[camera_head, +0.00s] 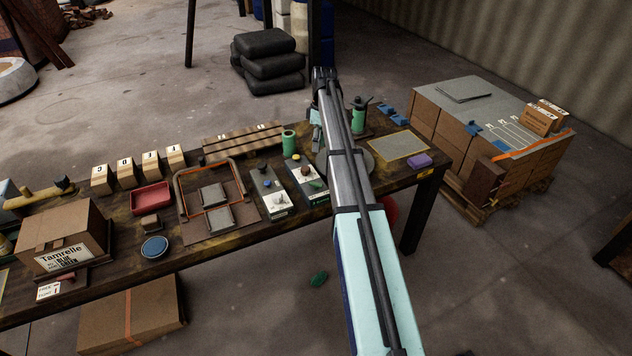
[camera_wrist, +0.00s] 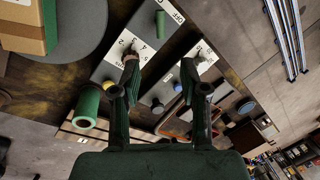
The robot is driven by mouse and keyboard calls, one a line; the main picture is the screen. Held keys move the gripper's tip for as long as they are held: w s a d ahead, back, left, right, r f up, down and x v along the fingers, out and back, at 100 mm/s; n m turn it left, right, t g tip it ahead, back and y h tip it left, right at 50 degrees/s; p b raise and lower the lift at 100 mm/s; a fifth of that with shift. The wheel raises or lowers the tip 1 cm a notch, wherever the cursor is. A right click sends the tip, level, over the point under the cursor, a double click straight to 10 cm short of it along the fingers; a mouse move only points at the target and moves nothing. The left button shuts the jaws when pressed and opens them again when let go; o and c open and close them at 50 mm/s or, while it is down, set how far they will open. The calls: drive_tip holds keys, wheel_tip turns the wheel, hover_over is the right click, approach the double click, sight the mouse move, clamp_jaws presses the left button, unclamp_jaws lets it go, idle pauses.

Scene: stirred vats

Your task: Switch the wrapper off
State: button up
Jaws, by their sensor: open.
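Two grey control boxes with white labelled plates stand on the bench beside a round grey disc. The nearer-disc box (camera_head: 305,178) carries knobs and a green part. In the wrist view, one plate (camera_wrist: 178,12) reads OFF, and a numbered dial plate (camera_wrist: 125,43) has a pale knob. Which control belongs to the wrapper, I cannot tell. The disc (camera_wrist: 75,28) bears a carton (camera_wrist: 25,28). My gripper (camera_wrist: 160,69) is open and empty above the boxes, its left finger overlapping the dial knob; contact is unclear.
A green cylinder (camera_head: 289,142) stands behind the boxes and a slatted wooden piece (camera_head: 240,139) lies further back. A framed tray (camera_head: 211,199) is to their left. A purple block (camera_head: 419,160) lies at the bench's right end. A carton stack (camera_head: 475,125) stands beyond.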

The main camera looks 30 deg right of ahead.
sight(316, 186)
drive_tip(key=f+p, duration=0.1)
drive_tip(key=f, duration=0.4)
drive_tip(key=s+a+f+p, duration=0.1)
drive_tip(key=f, duration=0.4)
drive_tip(key=s+a+f+p, duration=0.1)
drive_tip(key=f+p, duration=0.1)
drive_tip(key=f, duration=0.3)
drive_tip(key=shift+s+a+f, duration=0.1)
drive_tip(key=shift+a+f, duration=0.05)
drive_tip(key=shift+f, duration=0.15)
clamp_jaws()
